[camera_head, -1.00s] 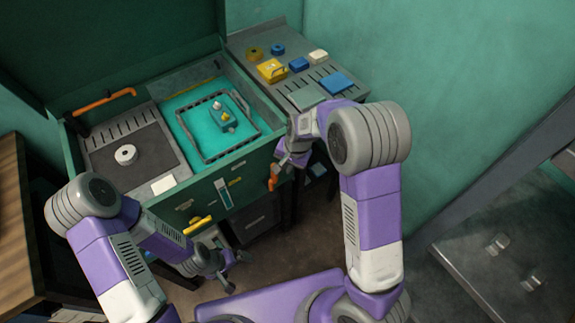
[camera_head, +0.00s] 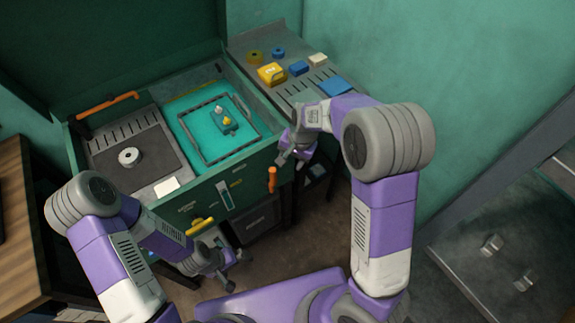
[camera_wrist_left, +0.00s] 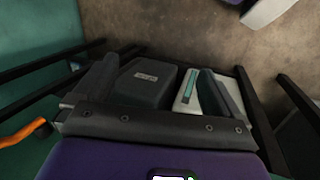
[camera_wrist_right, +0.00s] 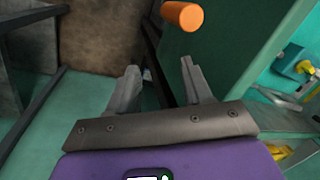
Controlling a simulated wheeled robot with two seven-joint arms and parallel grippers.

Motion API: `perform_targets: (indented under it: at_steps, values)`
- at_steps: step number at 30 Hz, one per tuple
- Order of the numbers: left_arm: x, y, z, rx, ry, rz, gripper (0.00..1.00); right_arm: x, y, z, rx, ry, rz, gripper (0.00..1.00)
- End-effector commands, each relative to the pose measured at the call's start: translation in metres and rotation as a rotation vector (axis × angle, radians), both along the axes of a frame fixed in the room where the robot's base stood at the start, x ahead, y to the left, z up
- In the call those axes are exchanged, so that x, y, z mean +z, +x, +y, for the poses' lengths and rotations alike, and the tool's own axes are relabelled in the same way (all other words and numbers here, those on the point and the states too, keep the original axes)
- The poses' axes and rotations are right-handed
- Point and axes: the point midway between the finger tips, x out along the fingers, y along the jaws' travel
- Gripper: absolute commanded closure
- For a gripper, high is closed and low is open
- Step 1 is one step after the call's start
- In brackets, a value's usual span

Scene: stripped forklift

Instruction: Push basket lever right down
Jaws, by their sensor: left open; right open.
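The right basket lever (camera_head: 272,180) is a short orange grip at the front right corner of the green machine, with its grip looking upright in the head view. In the right wrist view the orange grip (camera_wrist_right: 182,15) is at the top, beyond the finger tips and apart from them. My right gripper (camera_head: 291,155) is open and empty beside the machine's right side, just above and right of the grip. Its two fingers (camera_wrist_right: 158,85) show spread. My left gripper (camera_head: 235,272) is open and empty, low in front of the machine; its fingers (camera_wrist_left: 155,85) are spread.
Another orange lever (camera_head: 107,103) is on the machine's left side. The basket (camera_head: 184,142) sits in the teal basin. A side shelf (camera_head: 290,88) with small blue, yellow and white items stands behind my right arm. A yellow handle (camera_head: 200,227) is on the front.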

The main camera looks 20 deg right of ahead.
Motion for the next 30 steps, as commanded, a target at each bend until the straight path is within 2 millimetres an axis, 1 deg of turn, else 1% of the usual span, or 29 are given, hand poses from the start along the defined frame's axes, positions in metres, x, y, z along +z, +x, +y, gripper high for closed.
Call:
perform_targets:
  at_steps: [1,3,12,14,16,17,19,20,21,22,23,24,26,27,29,30]
  values:
    - [0.003,0.000,0.000,0.000,0.000,0.000,0.02,0.007,-0.001,-0.001,0.000,0.000,-0.001,0.50]
    - [0.004,0.000,0.000,0.000,0.000,0.000,0.02,0.011,-0.002,-0.002,0.000,0.001,0.001,0.50]
    - [0.004,0.000,0.000,0.000,0.000,0.000,0.02,0.013,-0.002,-0.002,0.000,0.000,0.001,0.50]
    - [0.004,0.000,0.000,0.000,0.000,0.000,0.02,0.012,-0.003,-0.002,0.001,0.000,0.003,0.60]
    - [0.004,0.000,0.000,0.000,0.000,0.000,0.02,0.001,-0.006,-0.004,0.012,-0.005,0.008,0.70]
    - [0.004,0.000,0.000,0.000,0.000,0.000,0.02,-0.008,-0.009,-0.004,0.022,-0.009,0.013,0.75]
    - [0.004,0.000,0.000,0.000,0.000,0.000,0.02,-0.039,-0.021,-0.007,0.060,-0.017,0.026,0.86]
    - [0.004,0.000,0.000,0.000,0.000,0.000,0.02,-0.055,-0.029,-0.008,0.082,-0.021,0.032,0.90]
    - [0.004,0.000,0.000,0.000,0.000,0.000,0.02,-0.080,-0.042,-0.009,0.117,-0.021,0.040,0.96]
    - [0.004,0.000,0.000,0.000,0.000,0.000,0.02,-0.098,-0.053,-0.008,0.146,-0.018,0.046,1.00]
    - [0.004,0.000,0.000,0.000,0.000,0.000,0.02,-0.116,-0.066,-0.008,0.176,-0.014,0.051,1.00]
    - [0.004,0.000,0.000,0.000,0.000,0.000,0.02,-0.138,-0.084,-0.005,0.217,-0.003,0.054,1.00]
    - [0.004,0.000,0.000,0.000,0.000,0.000,0.02,-0.164,-0.112,0.002,0.274,0.021,0.054,1.00]
    - [0.004,0.000,0.000,0.000,0.000,0.000,0.02,-0.178,-0.130,0.007,0.309,0.042,0.049,1.00]
    - [0.004,0.000,0.000,0.000,0.000,0.000,0.11,-0.193,-0.154,0.017,0.352,0.073,0.038,1.00]
    - [0.004,0.000,0.000,0.000,0.000,0.000,0.17,-0.199,-0.168,0.023,0.374,0.093,0.028,1.00]
